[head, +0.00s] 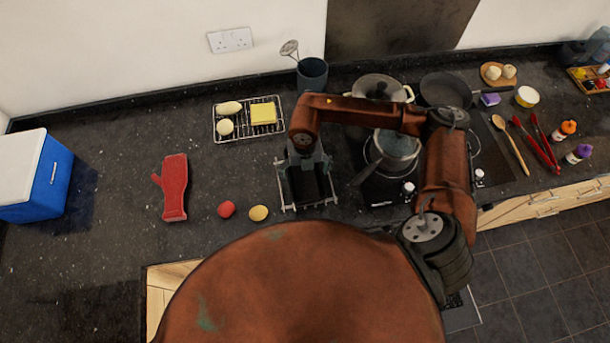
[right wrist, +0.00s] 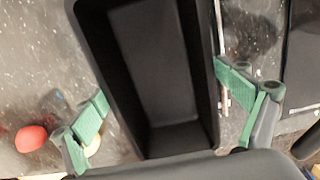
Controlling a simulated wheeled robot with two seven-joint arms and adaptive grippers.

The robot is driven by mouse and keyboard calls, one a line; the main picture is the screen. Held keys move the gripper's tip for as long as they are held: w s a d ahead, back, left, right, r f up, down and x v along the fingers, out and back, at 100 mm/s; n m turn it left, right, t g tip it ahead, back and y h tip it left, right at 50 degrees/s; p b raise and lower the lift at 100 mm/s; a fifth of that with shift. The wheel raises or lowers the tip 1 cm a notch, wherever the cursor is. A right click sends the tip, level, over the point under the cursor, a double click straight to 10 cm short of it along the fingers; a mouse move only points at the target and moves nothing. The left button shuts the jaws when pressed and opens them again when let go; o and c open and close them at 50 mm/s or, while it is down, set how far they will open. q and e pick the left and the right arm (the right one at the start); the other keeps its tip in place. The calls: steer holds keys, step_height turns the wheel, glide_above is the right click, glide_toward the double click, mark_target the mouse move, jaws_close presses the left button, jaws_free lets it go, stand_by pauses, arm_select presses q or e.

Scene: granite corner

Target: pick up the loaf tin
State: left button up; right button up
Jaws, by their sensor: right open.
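The loaf tin (right wrist: 155,65) is a black, deep, empty rectangular tin that fills the middle of the right wrist view. In the head view its dark body (head: 308,188) shows partly under my right gripper (head: 305,172). My right gripper is open, and in the right wrist view its two green-padded fingers (right wrist: 165,100) stand on either side of the tin. I cannot tell whether the pads touch the walls. The near end of the tin is hidden by the gripper body. My left gripper is not in view.
A wire rack (head: 283,193) shows around the tin. A red ball-like item (head: 227,209) and a yellow one (head: 259,213) lie to its left, with a red oven mitt (head: 174,188) beyond. The hob with a saucepan (head: 397,147) is close on the right.

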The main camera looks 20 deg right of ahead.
steer(key=c, duration=1.5)
